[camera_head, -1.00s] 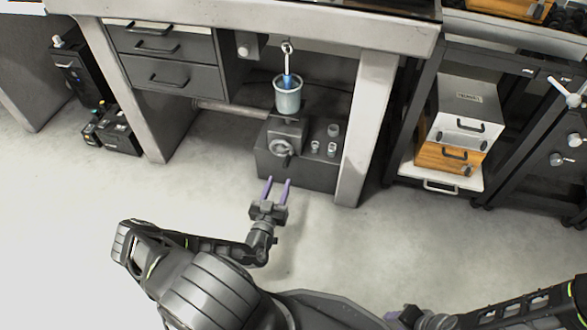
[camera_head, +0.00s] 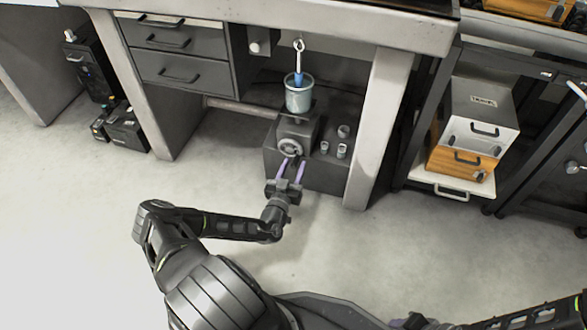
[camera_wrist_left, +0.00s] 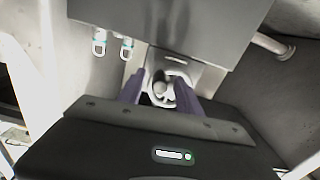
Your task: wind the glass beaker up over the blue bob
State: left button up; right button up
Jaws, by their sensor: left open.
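The glass beaker (camera_head: 299,97) stands upright on a grey jack (camera_head: 297,132) under the table. The blue bob (camera_head: 298,80) hangs from a pale rod and overlaps the beaker's mouth; how deep it sits inside I cannot tell. The jack's handwheel (camera_head: 289,147) faces me. My left gripper (camera_head: 291,168) is open just in front of the wheel. In the left wrist view its purple fingers (camera_wrist_left: 159,90) stand on either side of the wheel's knob (camera_wrist_left: 162,88), with contact unclear. My right gripper (camera_head: 400,323) is only partly visible at the bottom edge.
Several small metal weights (camera_head: 341,150) stand on the dark base block (camera_head: 350,178), right of the wheel. A table leg (camera_head: 379,130) rises to their right. Drawers (camera_head: 180,70) hang at left. The floor (camera_head: 330,245) before the block is clear.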

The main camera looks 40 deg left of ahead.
pick_arm(q)
grip_shut()
dwell(0.4)
